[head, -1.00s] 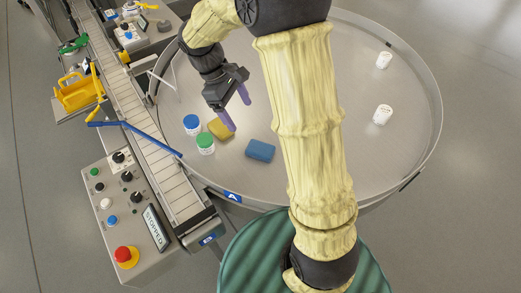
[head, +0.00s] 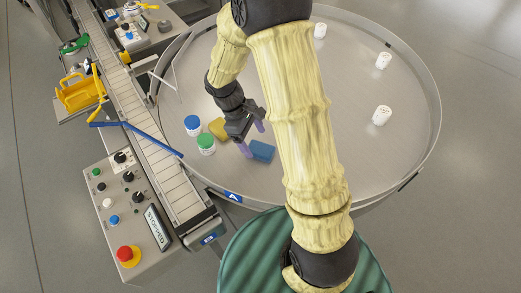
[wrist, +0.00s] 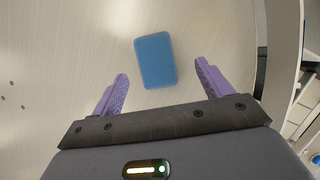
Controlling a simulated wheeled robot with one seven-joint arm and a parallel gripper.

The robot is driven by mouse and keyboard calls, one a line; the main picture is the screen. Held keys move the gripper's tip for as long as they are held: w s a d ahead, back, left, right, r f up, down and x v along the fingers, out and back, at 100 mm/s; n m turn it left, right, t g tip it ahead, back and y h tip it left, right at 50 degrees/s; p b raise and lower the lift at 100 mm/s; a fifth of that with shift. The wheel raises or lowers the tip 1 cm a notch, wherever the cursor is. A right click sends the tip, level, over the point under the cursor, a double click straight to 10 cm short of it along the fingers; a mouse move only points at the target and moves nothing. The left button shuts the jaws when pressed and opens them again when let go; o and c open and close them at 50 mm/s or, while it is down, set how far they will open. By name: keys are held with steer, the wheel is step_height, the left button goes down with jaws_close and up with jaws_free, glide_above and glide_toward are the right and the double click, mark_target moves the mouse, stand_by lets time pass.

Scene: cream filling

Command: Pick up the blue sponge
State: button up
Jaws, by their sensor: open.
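The blue sponge (head: 262,151) lies flat on the round metal table, right of a yellow sponge. In the wrist view the blue sponge (wrist: 155,60) lies ahead of my fingertips, roughly centred between their lines. My gripper (head: 254,139) is open, with two purple fingers apart and nothing between them. In the head view its fingers are close to the sponge's upper left side. It also shows in the wrist view (wrist: 160,80). I cannot tell the exact height of the fingers above the table.
The yellow sponge (head: 218,129), a blue-lidded jar (head: 193,124) and a green-lidded jar (head: 206,144) stand close on the left. The table rim (head: 425,155) is raised. A conveyor (head: 130,110) runs along the left.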

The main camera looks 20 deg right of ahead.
mark_target(260, 148)
steer(key=shift+w+p+x, duration=0.2)
steer(key=shift+p+x, duration=0.1)
steer(key=shift+x, duration=1)
steer(key=shift+w+p+x, duration=0.2)
steer(key=shift+p+x, duration=0.1)
steer(key=shift+x, duration=1)
steer(key=shift+f, duration=0.1)
steer(key=c, duration=1.1)
steer(key=shift+o, duration=0.2)
step_height(260, 148, up, 10)
steer(key=b, duration=0.1)
